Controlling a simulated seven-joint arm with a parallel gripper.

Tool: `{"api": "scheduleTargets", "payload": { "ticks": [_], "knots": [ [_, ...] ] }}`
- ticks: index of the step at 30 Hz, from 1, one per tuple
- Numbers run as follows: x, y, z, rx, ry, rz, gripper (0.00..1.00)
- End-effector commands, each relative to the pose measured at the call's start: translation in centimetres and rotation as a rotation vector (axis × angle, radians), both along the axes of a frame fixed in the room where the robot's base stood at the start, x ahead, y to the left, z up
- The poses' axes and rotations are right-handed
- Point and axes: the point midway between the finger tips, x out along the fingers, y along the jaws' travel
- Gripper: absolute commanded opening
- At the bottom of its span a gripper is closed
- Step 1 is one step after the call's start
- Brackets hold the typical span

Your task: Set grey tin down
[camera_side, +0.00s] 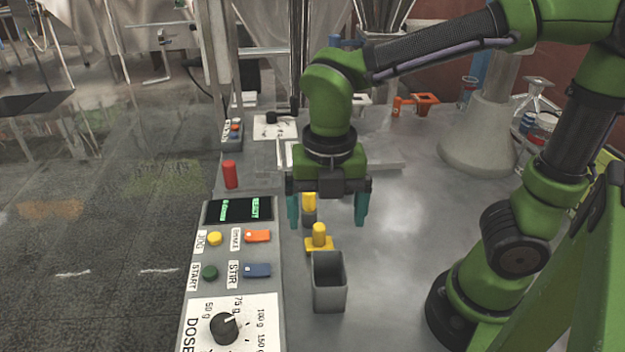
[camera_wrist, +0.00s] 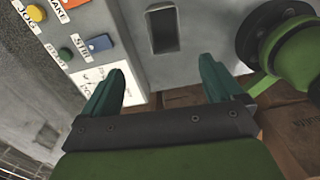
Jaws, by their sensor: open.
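The grey tin (camera_side: 329,283) is an open-topped rectangular box. It stands upright on the grey table in the side view, just right of the control panel. In the wrist view the tin (camera_wrist: 163,30) shows its dark open top, ahead of the fingers. My gripper (camera_side: 328,212) points down with its two teal fingers apart and nothing between them. In the side view it hangs above and behind the tin, clear of it. The fingers of my gripper (camera_wrist: 160,85) also show spread and empty in the wrist view.
The control panel (camera_side: 232,262) with buttons, switches and a dose dial (camera_side: 224,328) lies left of the tin. A yellow knobbed piece (camera_side: 319,240) stands just behind the tin. A red cylinder (camera_side: 230,174) stands behind the panel. The table right of the tin is clear.

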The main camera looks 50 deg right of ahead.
Motion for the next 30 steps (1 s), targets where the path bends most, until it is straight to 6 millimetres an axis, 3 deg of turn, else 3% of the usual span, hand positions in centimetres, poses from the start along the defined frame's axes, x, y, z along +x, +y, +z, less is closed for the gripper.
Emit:
{"api": "scheduleTargets", "payload": {
  "ticks": [6, 10, 17, 24, 30],
  "knots": [
    [0.0, -0.2, 1.7, 0.007, -0.006, -0.036, 0.93],
    [-0.1, -1.2, 2.2, 0.049, -0.044, -0.263, 0.93],
    [-0.3, -4.4, 3.3, 0.254, -0.132, -1.075, 0.93],
    [-0.7, -7.6, 4.2, 0.577, -0.111, -1.935, 0.93],
    [-0.9, -9.2, 4.7, 0.807, -0.024, -2.389, 0.93]
  ]
}}
